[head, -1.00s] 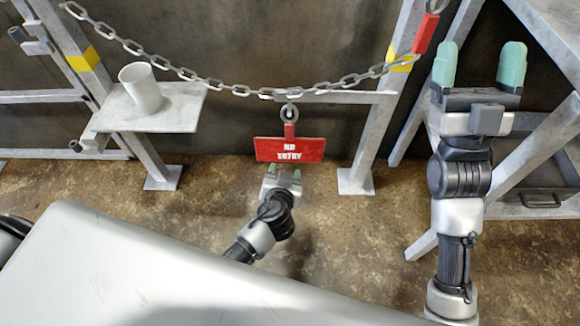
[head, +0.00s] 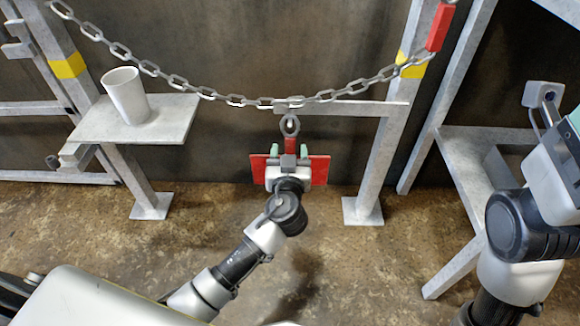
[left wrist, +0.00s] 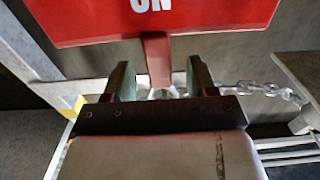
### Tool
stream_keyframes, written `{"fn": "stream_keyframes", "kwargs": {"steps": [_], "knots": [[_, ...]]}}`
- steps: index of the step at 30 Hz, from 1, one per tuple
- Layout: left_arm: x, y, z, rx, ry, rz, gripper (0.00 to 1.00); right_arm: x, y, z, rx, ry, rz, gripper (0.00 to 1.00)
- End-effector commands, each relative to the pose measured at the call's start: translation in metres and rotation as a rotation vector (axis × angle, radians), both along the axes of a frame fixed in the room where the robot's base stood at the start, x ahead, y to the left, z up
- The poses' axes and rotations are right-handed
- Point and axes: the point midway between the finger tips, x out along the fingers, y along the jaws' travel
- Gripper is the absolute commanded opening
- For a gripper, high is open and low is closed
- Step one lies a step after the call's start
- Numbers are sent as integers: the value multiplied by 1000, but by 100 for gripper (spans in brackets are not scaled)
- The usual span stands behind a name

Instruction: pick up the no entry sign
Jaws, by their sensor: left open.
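The no entry sign (head: 319,171) is a red board with a narrow red stem (head: 291,146) and a grey ring (head: 290,125) at its top. It hangs below the sagging chain (head: 212,94). My left gripper (head: 288,151) is in front of it and hides the middle of the board. In the left wrist view, the sign (left wrist: 90,22) looks upside down, and its stem (left wrist: 157,62) is between the two spread green fingers. My left gripper (left wrist: 160,82) is open. My right gripper (head: 573,122) is mostly cut off at the right edge.
A white cup (head: 126,95) stands on a grey shelf (head: 172,118) at the left. Grey posts (head: 388,140) with yellow bands flank the sign. A grey metal frame (head: 455,200) stands at the right. The brown floor below the sign is clear.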

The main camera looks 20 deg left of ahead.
Motion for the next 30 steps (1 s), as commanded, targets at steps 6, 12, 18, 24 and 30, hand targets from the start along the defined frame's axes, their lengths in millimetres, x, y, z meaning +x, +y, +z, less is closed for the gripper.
{"fn": "stream_keyframes", "kwargs": {"steps": [6,12,18,24,30], "knots": [[32,9,-3,4,-2,2,57,-11,1,3,-2,-52,-2,79],[40,10,-1,1,0,1,57,-13,1,7,-3,-60,-4,79],[40,10,-1,1,0,1,48,-13,1,7,-4,-59,-4,79],[40,10,-1,1,0,1,18,-13,1,7,-4,-59,-3,79],[39,10,-1,1,0,1,0,-13,1,7,-4,-59,-3,79]]}}
